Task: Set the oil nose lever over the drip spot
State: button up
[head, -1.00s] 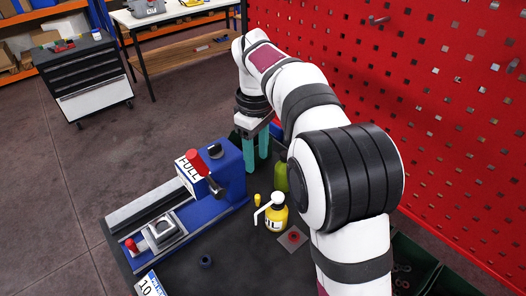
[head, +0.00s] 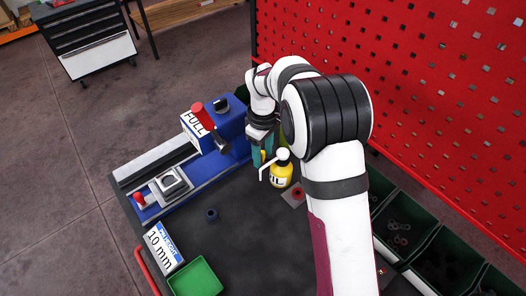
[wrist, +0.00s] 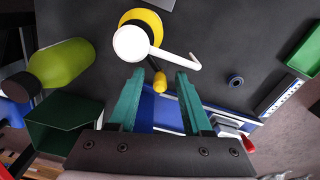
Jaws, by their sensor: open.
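The yellow oil bottle (head: 281,175) stands upright on the dark table, with a white cap and a thin white nose lever (head: 265,174) pointing left. In the wrist view the oil bottle (wrist: 127,18) is seen from above, its nose lever (wrist: 180,60) reaching right and slightly down. The drip spot, likely the red mark on a grey plate (head: 297,195), lies just right of the bottle. My gripper (head: 262,160) is open behind the bottle; its teal fingers (wrist: 160,75) are below the lever in the wrist view. I see no contact with the lever.
A small yellow-tipped item (wrist: 160,82) shows between my fingers. A green bottle (wrist: 62,62) stands nearby. The blue vise (head: 172,182) with its red-knobbed lever is to the left. A dark ring (head: 211,215) and a green tray (head: 195,278) lie in front.

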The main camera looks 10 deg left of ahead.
grip_shut()
jog(key=shift+d, duration=0.1)
dwell(1.2)
